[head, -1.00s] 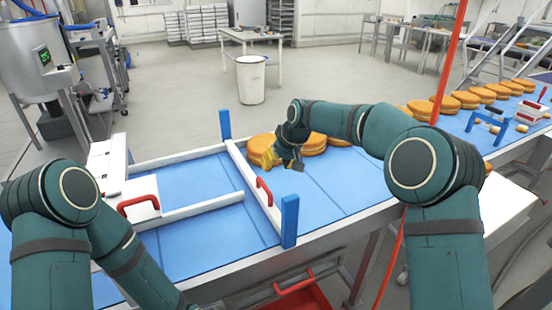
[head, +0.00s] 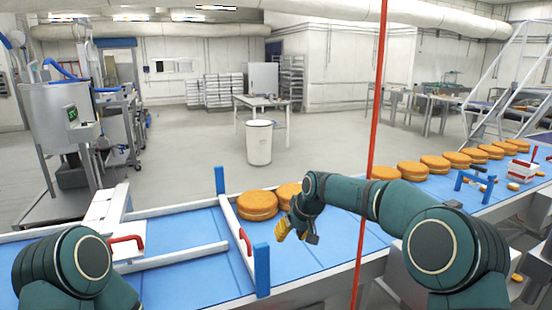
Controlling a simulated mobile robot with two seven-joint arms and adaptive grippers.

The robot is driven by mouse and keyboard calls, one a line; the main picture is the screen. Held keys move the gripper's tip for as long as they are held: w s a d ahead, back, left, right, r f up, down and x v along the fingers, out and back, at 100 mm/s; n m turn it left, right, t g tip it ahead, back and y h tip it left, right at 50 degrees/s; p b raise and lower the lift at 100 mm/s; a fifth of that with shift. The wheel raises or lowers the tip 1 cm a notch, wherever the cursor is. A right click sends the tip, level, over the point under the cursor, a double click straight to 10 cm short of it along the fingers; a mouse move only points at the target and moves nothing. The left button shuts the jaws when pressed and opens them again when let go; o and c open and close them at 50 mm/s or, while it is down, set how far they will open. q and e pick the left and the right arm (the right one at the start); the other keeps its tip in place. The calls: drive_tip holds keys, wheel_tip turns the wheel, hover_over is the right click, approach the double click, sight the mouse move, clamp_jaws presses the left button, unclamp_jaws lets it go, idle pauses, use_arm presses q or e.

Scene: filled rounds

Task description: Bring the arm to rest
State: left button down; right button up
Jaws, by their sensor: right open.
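My right arm reaches in from the right over the blue conveyor belt (head: 345,236). Another round (head: 286,193) is partly hidden behind my right wrist. My left arm shows at the lower left; its gripper is out of view.
A white gate bar with a red handle (head: 244,240) and blue posts (head: 262,270) crosses the belt. A red upright pole (head: 376,100) stands by my right arm. More rounds (head: 411,171) line the belt at right, near a blue stand (head: 475,186).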

drive_tip(key=s+d+f+m+g, duration=0.1)
drive_tip(key=s+f, duration=0.6)
drive_tip(key=f, duration=0.4)
drive_tip(key=s+d+f+m, duration=0.1)
drive_tip(key=s+f, duration=0.5)
drive_tip(key=f, duration=0.4)
drive_tip(key=s+d+f+m, duration=0.2)
drive_tip(key=s+f, duration=0.2)
drive_tip(key=s, duration=0.7)
drive_tip(key=s+d+f+m, duration=0.2)
drive_tip(key=s+f, duration=0.3)
drive_tip(key=s, duration=0.6)
drive_tip(key=shift+d, duration=0.15)
